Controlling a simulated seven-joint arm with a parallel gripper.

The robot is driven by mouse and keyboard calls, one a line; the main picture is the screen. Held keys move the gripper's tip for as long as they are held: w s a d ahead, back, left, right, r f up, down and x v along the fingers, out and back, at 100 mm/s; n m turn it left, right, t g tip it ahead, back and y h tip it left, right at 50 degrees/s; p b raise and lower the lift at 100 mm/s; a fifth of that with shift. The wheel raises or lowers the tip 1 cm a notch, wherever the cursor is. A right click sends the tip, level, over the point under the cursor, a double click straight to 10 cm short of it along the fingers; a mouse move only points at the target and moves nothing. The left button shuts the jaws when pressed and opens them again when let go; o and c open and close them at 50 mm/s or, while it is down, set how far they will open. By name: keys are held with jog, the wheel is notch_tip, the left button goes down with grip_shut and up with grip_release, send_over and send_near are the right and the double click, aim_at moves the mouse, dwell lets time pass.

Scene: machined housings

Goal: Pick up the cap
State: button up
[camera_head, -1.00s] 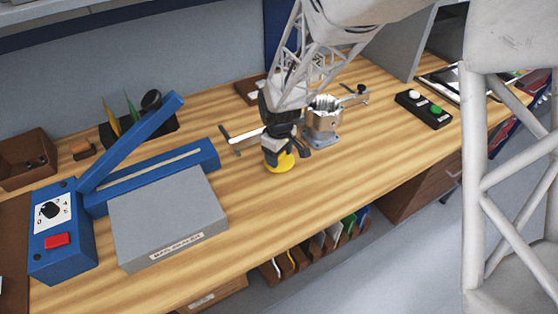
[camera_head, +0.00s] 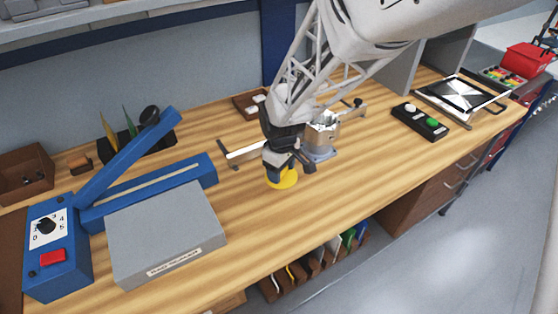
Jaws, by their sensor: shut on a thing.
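The cap (camera_head: 283,182) appears to be the yellow round piece at the middle of the wooden bench. My gripper (camera_head: 287,165) points down right over it, with its dark fingers at the cap's upper part. The gripper is shut on the cap. The fingers hide part of the cap's top, and I cannot tell whether its underside touches the bench. The metal housing (camera_head: 322,138) with an open bore stands just behind and to the right of my gripper.
A T-shaped handle (camera_head: 240,152) lies left of my gripper. A grey box (camera_head: 165,230) and a blue machine with a raised lever (camera_head: 130,155) stand at left. A black button box (camera_head: 420,121) is at right. The bench (camera_head: 350,185) is clear in front and right of the cap.

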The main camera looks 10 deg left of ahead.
jog(key=s+d, duration=0.2)
jog(key=s, duration=0.1)
jog(key=s+d, duration=0.2)
jog(key=s, duration=0.1)
jog(key=s+d+r, duration=0.1)
jog(key=s+d, duration=0.1)
jog(key=s, duration=0.2)
jog(key=shift+d, duration=0.15)
jog(key=shift+r, duration=0.1)
dwell(0.5)
jog(key=w+r+m, duration=0.1)
jog(key=w+r, duration=0.4)
jog(key=w, duration=0.4)
jog(key=w+d+r+m, duration=0.1)
jog(key=w+r, duration=0.4)
jog(key=w, duration=0.5)
jog(key=w+d+r+m, duration=0.1)
jog(key=w+r+m, duration=0.1)
jog(key=w+r, duration=0.3)
jog(key=w, duration=0.4)
jog(key=shift+w+r+m, duration=0.2)
jog(key=shift+w+m, duration=0.1)
jog(key=shift+w, duration=0.1)
jog(key=shift+a+f, duration=0.1)
jog(key=shift+f, duration=0.15)
jog(key=shift+f, duration=2.9)
jog(key=shift+f, duration=0.25)
